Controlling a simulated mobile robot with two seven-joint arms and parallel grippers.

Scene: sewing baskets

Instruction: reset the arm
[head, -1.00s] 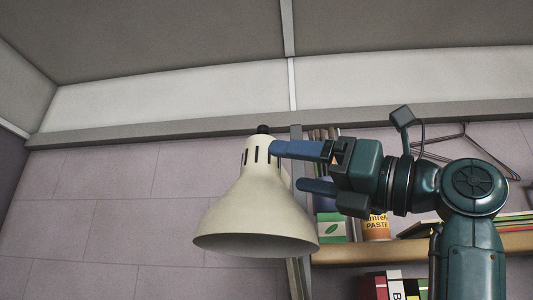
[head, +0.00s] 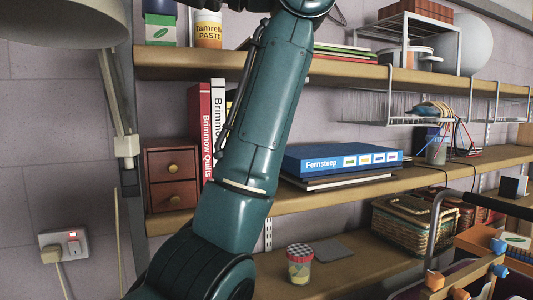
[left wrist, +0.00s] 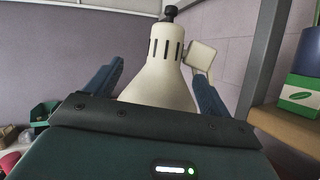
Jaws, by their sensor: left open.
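My left gripper (left wrist: 158,72) shows in the left wrist view with its two blue fingers spread wide and nothing gripped. A cream lamp shade (left wrist: 160,88) appears between the fingers, beyond the palm; I cannot tell how far off it is or whether a finger touches it. In the head view my teal arm (head: 262,110) rises through the middle, and its gripper is out of the frame above. The lamp shade (head: 60,22) also shows cut off at the upper left. My right gripper is in neither view.
Wooden shelves (head: 350,200) stand behind and right of my arm, with a blue box (head: 340,158), red and white books, and a small drawer chest (head: 171,175). A patterned-lid jar (head: 299,264) and wicker baskets (head: 412,222) sit lower. A grey post (left wrist: 262,55) rises beside the lamp.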

